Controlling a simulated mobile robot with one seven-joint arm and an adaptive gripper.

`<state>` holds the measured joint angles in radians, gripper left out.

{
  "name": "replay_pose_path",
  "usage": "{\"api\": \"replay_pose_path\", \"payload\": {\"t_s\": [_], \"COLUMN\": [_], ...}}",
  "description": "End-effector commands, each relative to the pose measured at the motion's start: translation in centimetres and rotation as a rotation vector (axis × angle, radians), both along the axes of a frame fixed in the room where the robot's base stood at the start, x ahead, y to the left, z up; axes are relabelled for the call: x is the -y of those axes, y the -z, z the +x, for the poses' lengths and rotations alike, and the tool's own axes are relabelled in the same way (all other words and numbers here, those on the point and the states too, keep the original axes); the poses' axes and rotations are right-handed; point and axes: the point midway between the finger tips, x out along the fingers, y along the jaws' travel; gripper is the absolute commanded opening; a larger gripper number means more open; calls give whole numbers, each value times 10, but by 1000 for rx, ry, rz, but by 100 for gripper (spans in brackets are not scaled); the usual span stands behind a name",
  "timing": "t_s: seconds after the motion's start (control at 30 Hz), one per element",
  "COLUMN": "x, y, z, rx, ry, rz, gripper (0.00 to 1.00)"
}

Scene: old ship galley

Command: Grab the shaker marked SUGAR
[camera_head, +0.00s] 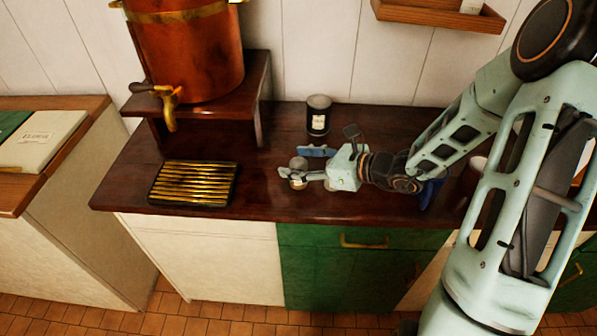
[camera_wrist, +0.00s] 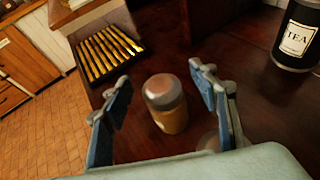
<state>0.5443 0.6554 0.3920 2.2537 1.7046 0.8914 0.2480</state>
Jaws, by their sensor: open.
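A small shaker with a grey domed cap and a tan body (camera_wrist: 170,115) stands upright on the dark wooden counter. In the head view the shaker (camera_head: 298,164) is at the tips of my gripper. No marking on it can be read in either view. My gripper (camera_head: 306,164) is open and low over the counter, reaching in from the right. In the wrist view its two blue-padded fingers (camera_wrist: 160,95) stand on either side of the shaker, with visible gaps on both sides.
A black canister labelled TEA (camera_wrist: 298,35) stands behind my gripper; the head view shows it too (camera_head: 318,115). A brass-slatted drip tray (camera_head: 195,183) lies left of the shaker. A copper urn (camera_head: 190,50) sits on a wooden stand (camera_head: 262,85). A blue item (camera_head: 430,192) is partly behind my arm.

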Motion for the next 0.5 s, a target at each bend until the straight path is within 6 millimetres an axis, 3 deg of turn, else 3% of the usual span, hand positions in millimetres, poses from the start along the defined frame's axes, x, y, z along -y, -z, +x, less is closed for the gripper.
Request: {"api": "replay_pose_path", "payload": {"t_s": [0.1, 0.5], "x": [0, 0], "y": [0, 0], "z": [0, 0], "rx": [1, 1], "ry": [0, 0], "rz": [0, 0], "gripper": [52, 8]}}
